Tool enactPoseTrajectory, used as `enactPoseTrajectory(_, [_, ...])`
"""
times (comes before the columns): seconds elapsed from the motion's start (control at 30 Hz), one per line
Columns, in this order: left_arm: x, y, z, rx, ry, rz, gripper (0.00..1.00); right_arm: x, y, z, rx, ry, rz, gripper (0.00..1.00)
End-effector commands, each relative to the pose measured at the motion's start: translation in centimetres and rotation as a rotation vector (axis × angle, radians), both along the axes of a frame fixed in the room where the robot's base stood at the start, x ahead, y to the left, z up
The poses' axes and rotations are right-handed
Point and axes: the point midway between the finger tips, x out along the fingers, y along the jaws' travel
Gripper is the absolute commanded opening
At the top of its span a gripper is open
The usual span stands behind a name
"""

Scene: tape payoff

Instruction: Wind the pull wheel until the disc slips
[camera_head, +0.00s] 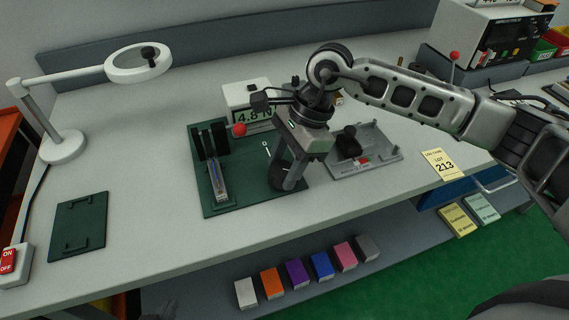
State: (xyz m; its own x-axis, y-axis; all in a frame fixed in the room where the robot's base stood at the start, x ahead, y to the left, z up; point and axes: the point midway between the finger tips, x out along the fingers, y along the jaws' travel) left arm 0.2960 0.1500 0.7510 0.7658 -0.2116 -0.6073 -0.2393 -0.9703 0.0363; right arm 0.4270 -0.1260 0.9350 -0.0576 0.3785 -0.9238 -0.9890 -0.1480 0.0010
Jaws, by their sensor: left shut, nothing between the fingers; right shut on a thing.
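A dark green fixture plate (237,190) lies on the bench. At its left stand dark uprights with a metal channel (221,181). A red ball (239,129) shows near the plate's back edge. A white meter (236,97) behind reads about 4.8 N. My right gripper (290,184) points down over the plate's right part, shut on what looks like the dark, round pull wheel (275,173); the fingers hide much of it. I cannot make out the disc. My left gripper (162,311) barely shows at the bottom edge, low in front of the bench, shut and empty.
A grey tray (385,163) with a black part stands close to the right of my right gripper. A green panel (79,226) and a magnifier lamp (62,147) are at left. Several coloured boxes (296,273) line the lower shelf. Bench between panel and plate is clear.

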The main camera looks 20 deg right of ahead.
Motion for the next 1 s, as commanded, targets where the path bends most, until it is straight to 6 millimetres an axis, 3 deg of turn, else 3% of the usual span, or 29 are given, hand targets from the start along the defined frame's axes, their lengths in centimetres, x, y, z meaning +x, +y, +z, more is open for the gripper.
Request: enactPoseTrajectory(1.0, [0.9, -1.5, -3.1, -0.112, -0.054, 0.009, 0.00, -0.5, 0.1, -0.2, 0.001, -0.005, -0.847, 0.23])
